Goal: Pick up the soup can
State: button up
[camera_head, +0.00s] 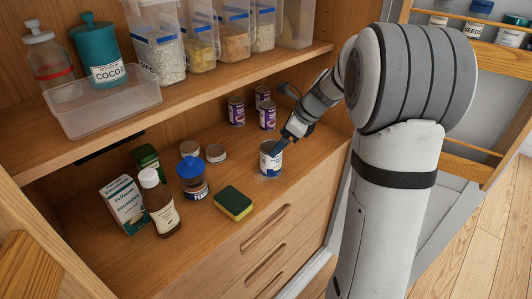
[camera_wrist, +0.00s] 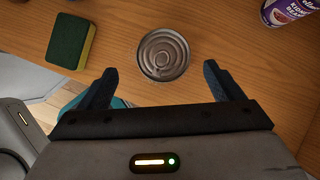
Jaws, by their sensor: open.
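A can with a white and blue label (camera_head: 270,165) stands upright on the wooden cabinet counter; its wording is too small to read, so I cannot confirm that it is the soup can. Its round ridged metal lid (camera_wrist: 164,54) shows in the wrist view, slightly beyond the gap between my fingertips. My gripper (camera_wrist: 162,76) is open and empty, with one blue-grey finger to each side of the gap. In the head view my gripper (camera_head: 283,143) is at the can's upper right; I cannot tell whether a finger touches it.
Purple-labelled cans (camera_head: 236,112) stand behind; one reads kidney beans in the wrist view (camera_wrist: 288,10). A yellow-green sponge (camera_head: 233,203) lies in front. A blue-lidded jar (camera_head: 192,178), brown bottle (camera_head: 158,203) and carton (camera_head: 123,205) stand left. A shelf (camera_head: 190,88) with containers hangs above.

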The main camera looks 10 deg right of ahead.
aim_at(271, 159)
jog(key=shift+w+f+m, duration=0.2)
jog(key=shift+w+m, duration=0.1)
jog(key=shift+w, duration=0.05)
jog(key=shift+w+a+f, duration=0.1)
jog(key=shift+w+f, duration=0.05)
jog(key=shift+f, duration=0.15)
jog(key=x, duration=0.6)
jog(key=shift+a+f+p, duration=0.2)
jog(key=shift+f+p, duration=0.1)
jog(key=shift+f, duration=0.05)
jog(key=shift+c, duration=0.5)
jog(key=c, duration=1.2)
